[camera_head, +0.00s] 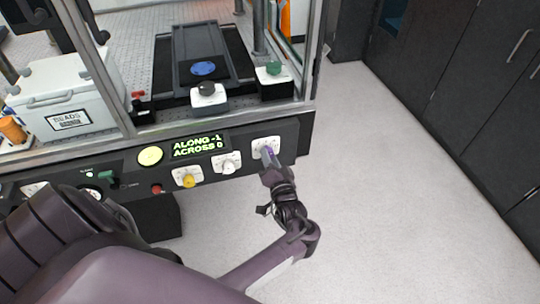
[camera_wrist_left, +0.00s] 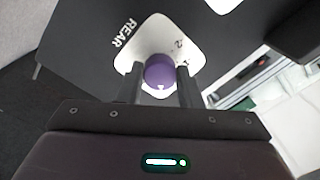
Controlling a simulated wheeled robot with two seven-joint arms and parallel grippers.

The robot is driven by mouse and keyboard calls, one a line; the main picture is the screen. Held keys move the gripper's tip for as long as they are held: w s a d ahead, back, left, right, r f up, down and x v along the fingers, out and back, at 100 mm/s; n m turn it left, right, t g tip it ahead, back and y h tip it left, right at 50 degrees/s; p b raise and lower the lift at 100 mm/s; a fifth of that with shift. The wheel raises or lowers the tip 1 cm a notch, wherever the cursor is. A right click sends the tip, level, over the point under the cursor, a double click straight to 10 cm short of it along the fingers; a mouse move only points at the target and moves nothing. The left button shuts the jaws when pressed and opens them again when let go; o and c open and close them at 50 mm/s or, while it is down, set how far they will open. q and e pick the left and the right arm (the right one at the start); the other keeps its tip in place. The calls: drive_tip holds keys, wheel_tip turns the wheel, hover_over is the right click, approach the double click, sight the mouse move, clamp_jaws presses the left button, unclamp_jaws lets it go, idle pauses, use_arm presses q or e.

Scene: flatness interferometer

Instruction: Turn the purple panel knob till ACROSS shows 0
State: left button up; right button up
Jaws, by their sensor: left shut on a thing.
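The purple panel knob (camera_wrist_left: 159,71) sits on a white plate (camera_wrist_left: 130,40) marked REAR in the left wrist view. In the head view the knob (camera_head: 269,150) is at the right end of the dark front panel, partly hidden by my gripper. My left gripper (camera_wrist_left: 160,84) has one finger on each side of the knob and is shut on it. It also shows in the head view (camera_head: 268,158). The green display (camera_head: 198,146) reads ALONG -1 and ACROSS 0. My right gripper is not in view.
A white knob (camera_head: 227,167), a yellow knob (camera_head: 188,180) and a red button (camera_head: 156,188) are on the same panel, left of the purple knob. A round yellow-green screen (camera_head: 150,156) is beside the display. Open floor (camera_head: 400,200) lies to the right.

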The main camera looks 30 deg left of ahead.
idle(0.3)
use_arm(q)
drive_tip(key=o, duration=1)
